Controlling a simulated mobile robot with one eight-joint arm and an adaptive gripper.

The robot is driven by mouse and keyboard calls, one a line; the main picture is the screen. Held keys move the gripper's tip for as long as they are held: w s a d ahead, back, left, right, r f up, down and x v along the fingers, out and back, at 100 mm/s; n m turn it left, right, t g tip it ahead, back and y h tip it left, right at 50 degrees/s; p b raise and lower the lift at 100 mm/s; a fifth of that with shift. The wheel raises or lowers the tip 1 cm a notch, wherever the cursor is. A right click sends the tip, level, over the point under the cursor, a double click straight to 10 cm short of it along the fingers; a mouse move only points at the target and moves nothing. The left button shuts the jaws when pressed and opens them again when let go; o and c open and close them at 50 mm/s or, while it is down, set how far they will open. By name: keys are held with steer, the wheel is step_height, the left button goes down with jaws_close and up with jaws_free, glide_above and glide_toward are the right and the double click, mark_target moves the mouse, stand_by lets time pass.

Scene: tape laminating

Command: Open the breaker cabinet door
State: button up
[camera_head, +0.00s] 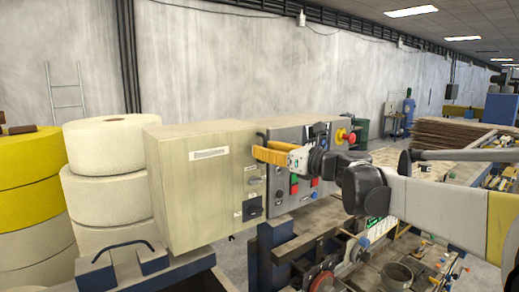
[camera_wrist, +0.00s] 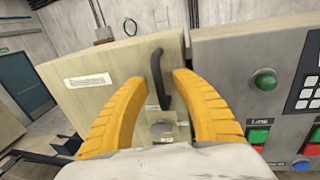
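The breaker cabinet (camera_head: 190,225) is a beige box with a white label on its front, left of the grey control panel. Its door looks closed. A black upright handle (camera_wrist: 160,80) stands near the door's right edge in the wrist view. My gripper (camera_head: 260,147) is in front of the cabinet's upper right part. In the wrist view its two yellow fingers (camera_wrist: 159,88) are spread on either side of the handle, with gaps visible. The fingers hide most of the handle in the head view.
The grey control panel (camera_head: 283,203) with buttons and a red emergency knob (camera_head: 346,136) adjoins the cabinet on the right. White rolls (camera_head: 105,150) and yellow rolls (camera_head: 30,175) stand to the left. Machinery (camera_head: 400,275) fills the lower right.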

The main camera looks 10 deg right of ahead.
steer(key=shift+c, duration=0.2)
jaws_close()
steer(key=shift+s, duration=0.15)
